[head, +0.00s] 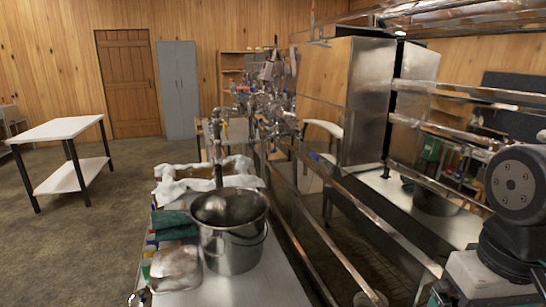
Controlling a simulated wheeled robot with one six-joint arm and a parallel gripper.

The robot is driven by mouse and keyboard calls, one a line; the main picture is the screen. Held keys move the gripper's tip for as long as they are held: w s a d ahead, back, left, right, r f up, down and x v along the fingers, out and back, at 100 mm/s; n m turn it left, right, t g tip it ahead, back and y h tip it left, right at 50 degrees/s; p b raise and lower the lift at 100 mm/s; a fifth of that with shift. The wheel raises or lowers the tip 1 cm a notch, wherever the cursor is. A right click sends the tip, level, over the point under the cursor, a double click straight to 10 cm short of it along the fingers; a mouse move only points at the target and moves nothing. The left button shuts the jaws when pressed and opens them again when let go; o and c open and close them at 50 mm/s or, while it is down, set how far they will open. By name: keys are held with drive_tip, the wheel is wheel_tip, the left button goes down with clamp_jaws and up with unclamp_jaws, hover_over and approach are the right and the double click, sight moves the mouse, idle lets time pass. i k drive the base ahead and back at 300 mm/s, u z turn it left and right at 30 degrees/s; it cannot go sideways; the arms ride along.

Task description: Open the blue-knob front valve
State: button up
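A cluster of metal pipes and valves (265,105) stands at the middle of the head view, left of a tall steel evaporator cabinet (368,95). Small blue spots show among the pipes, with red and yellow ones near them. They are too small to tell which is the front valve's blue knob, or whether that valve is open or shut. Another small blue spot (314,156) sits on the metal frame right of the cluster. Part of my arm shows at the right edge, well apart from the pipes. My gripper is not in view.
A steel bucket (230,240) stands on a narrow white table (260,285) in front, with cloths and bottles beside it. Long metal rails (350,210) run along the evaporator. A white side table (60,130) stands at left. The brown floor between the tables is clear.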

sight(258, 111)
drive_tip(key=k, duration=1.65)
drive_tip(key=u, duration=1.45)
drive_tip(key=i, duration=7.1)
drive_tip(key=z, duration=0.1)
